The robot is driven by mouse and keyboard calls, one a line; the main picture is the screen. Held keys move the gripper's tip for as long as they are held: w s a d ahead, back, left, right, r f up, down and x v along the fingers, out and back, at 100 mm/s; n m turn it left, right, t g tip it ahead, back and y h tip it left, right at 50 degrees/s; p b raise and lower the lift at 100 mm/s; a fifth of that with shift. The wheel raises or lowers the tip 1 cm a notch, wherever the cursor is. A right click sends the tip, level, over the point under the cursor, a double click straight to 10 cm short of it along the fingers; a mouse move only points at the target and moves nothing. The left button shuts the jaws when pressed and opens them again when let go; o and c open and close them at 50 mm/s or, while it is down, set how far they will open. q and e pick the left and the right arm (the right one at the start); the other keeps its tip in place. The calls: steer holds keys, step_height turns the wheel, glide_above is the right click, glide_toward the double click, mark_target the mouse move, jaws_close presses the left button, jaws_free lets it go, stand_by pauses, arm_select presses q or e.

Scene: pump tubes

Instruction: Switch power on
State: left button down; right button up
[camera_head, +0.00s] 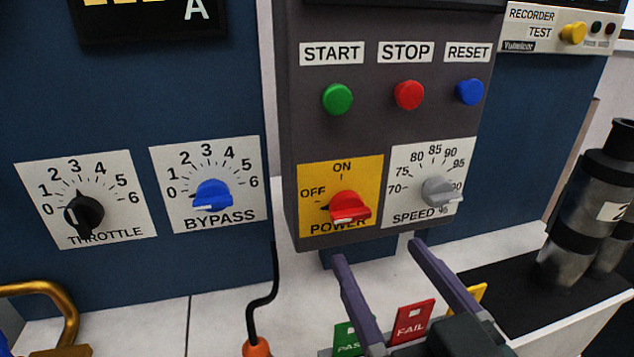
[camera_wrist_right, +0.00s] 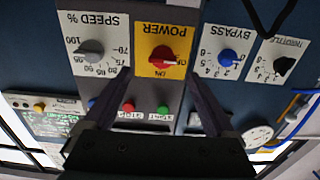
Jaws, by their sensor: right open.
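The red power knob (camera_head: 350,207) sits on a yellow plate (camera_head: 371,172) marked OFF and ON, at the lower left of the grey control box. Its handle lies roughly sideways, with its marked end toward the OFF side. The knob also shows in the right wrist view (camera_wrist_right: 163,55), upside down. My right gripper (camera_head: 376,250) is open and empty, its two purple fingers spread just below and in front of the box. In the right wrist view, the power plate appears between the fingertips (camera_wrist_right: 160,77). My left gripper is not in view.
Beside the power knob is the grey speed knob (camera_head: 438,191); above are green, red and blue buttons (camera_head: 409,95). The blue bypass knob (camera_head: 212,194) and black throttle knob (camera_head: 84,212) are left. Below are a PASS tag, a FAIL tag (camera_head: 412,322) and a black cable (camera_head: 265,298).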

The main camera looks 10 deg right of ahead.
mark_target(353, 219)
steer(key=w, duration=0.9)
steer(key=shift+w+a+b, duration=0.1)
steer(key=shift+a+b, duration=0.25)
steer(key=c, duration=1.4)
